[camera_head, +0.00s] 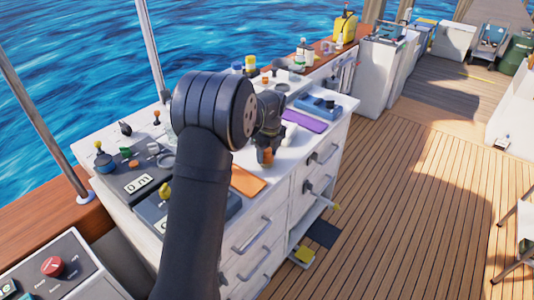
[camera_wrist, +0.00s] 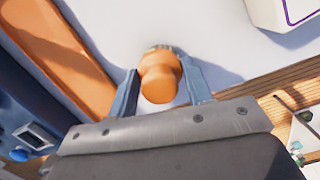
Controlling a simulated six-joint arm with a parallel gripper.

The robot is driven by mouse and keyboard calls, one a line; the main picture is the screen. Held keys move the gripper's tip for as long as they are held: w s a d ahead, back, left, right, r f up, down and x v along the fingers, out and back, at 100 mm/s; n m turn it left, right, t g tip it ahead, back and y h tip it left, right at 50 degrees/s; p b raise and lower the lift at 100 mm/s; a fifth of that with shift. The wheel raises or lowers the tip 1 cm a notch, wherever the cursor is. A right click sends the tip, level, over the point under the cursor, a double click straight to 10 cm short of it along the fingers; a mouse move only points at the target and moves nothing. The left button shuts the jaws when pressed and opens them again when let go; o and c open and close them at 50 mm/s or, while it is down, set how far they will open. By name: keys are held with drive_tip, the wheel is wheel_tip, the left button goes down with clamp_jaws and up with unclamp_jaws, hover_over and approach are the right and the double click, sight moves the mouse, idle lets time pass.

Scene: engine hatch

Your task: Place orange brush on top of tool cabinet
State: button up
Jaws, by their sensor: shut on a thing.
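The orange brush (camera_head: 266,157) is between the fingers of my gripper (camera_head: 268,143), over the white top of the tool cabinet (camera_head: 286,176). In the wrist view, the rounded orange handle of the brush (camera_wrist: 159,78) shows between the two blue-grey fingers of my gripper (camera_wrist: 161,86), which are shut on it. The brush's lower end is mostly hidden by its handle. I cannot tell whether it touches the cabinet top, whose white surface shows behind it (camera_wrist: 210,30).
An orange tray (camera_head: 248,180) lies beside the brush, also at the left of the wrist view (camera_wrist: 60,55). A purple tray (camera_head: 304,121) and a blue item (camera_head: 316,104) lie farther back. Control panels (camera_head: 138,180) stand left. Drawer handles (camera_head: 252,236) jut from the cabinet's front.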

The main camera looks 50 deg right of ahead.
sight(270, 152)
drive_tip(key=shift+f, duration=0.15)
drive_tip(key=o, duration=1)
drive_tip(key=r, duration=0.4)
drive_tip(key=s+r, duration=0.1)
drive_tip(key=r, duration=0.7)
drive_tip(key=shift+s+a+r, duration=0.15)
drive_tip(key=shift+s+a, duration=0.05)
drive_tip(key=shift+s, duration=0.05)
